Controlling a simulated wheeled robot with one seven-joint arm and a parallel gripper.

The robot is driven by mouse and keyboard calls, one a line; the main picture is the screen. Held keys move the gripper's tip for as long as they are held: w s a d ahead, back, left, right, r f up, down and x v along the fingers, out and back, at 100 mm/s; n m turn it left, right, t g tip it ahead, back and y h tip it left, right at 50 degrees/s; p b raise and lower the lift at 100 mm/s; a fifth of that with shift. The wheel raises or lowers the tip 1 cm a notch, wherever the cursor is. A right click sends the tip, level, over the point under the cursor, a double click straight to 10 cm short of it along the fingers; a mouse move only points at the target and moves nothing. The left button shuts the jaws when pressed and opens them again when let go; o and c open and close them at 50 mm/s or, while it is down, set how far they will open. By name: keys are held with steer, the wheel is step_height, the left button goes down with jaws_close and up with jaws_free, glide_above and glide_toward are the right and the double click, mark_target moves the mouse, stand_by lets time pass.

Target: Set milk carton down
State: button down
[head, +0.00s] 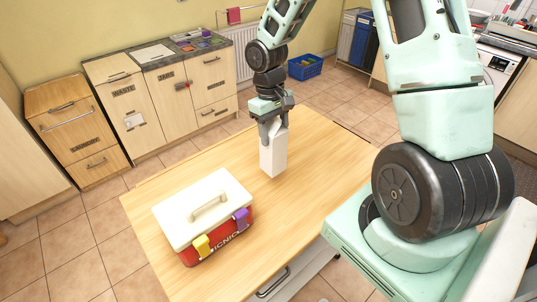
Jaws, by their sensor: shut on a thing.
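The milk carton (273,158) is a plain white upright box in the head view, over the middle of the wooden table (309,158). My gripper (270,128) points down and is shut on the carton's upper part. The carton's top is partly hidden by the fingers. Its base is at or just above the tabletop; I cannot tell whether it touches.
A red picnic box (217,246) with a white lid, yellow and purple clasps stands on the table's left part. Table space right of the carton is clear. Wooden cabinets (160,95) line the wall behind; a blue crate (305,67) sits on the floor.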

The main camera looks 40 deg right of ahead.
mark_target(274, 150)
steer(key=shift+f+p, duration=0.6)
steer(key=shift+f, duration=2.75)
steer(key=shift+f, duration=0.15)
steer(key=c, duration=0.5)
jaws_free()
